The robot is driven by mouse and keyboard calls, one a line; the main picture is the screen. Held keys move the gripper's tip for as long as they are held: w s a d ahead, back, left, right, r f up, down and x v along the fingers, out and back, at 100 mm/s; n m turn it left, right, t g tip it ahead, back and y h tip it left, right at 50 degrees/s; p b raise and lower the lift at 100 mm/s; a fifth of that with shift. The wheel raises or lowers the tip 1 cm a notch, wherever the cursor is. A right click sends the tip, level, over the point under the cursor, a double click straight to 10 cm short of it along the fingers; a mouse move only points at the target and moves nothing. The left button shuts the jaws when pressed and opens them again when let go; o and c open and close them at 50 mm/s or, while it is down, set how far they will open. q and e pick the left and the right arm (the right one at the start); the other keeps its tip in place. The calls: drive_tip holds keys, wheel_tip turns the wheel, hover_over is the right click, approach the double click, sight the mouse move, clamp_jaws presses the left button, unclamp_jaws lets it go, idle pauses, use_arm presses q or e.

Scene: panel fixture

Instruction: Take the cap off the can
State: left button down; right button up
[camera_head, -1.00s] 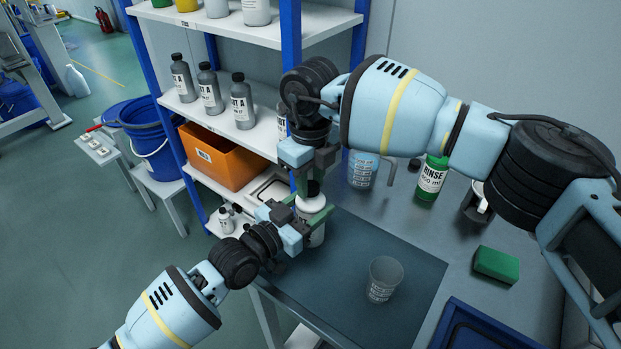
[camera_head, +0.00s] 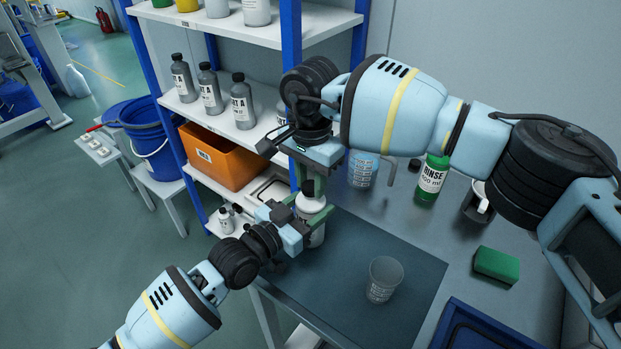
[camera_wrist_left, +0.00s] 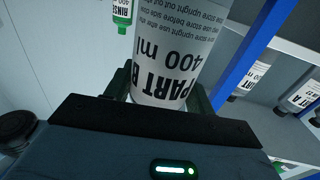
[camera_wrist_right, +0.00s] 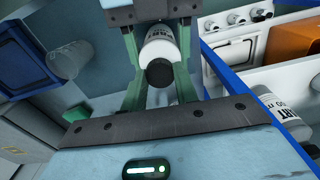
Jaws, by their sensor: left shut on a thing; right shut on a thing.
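My left gripper (camera_head: 309,222) is shut around the can's body. The left wrist view shows the can (camera_wrist_left: 172,55) close up between the fingers, its label reading PART B 400 ml. My right gripper (camera_head: 312,186) points down from above, its green fingers shut on the cap. The right wrist view shows the cap between those fingers, in line with the can. In the head view the fingers mostly hide the cap.
A clear beaker (camera_head: 384,279) stands on the dark mat (camera_head: 340,300). Right of it are a green block (camera_head: 497,264) and a blue tray (camera_head: 480,328). A green RINSE bottle (camera_head: 432,180) and a mug (camera_head: 479,203) stand behind. A shelf with bottles and an orange bin (camera_head: 218,157) is left.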

sight(311, 186)
drive_tip(key=n, duration=0.9)
drive_tip(key=shift+n, duration=0.3)
drive_tip(key=shift+r, duration=0.25)
drive_tip(key=shift+r, duration=0.75)
drive_tip(key=shift+r, duration=0.25)
drive_tip(key=shift+r, duration=1.9)
use_arm(q)
drive_tip(key=shift+c, duration=2.2)
unclamp_jaws()
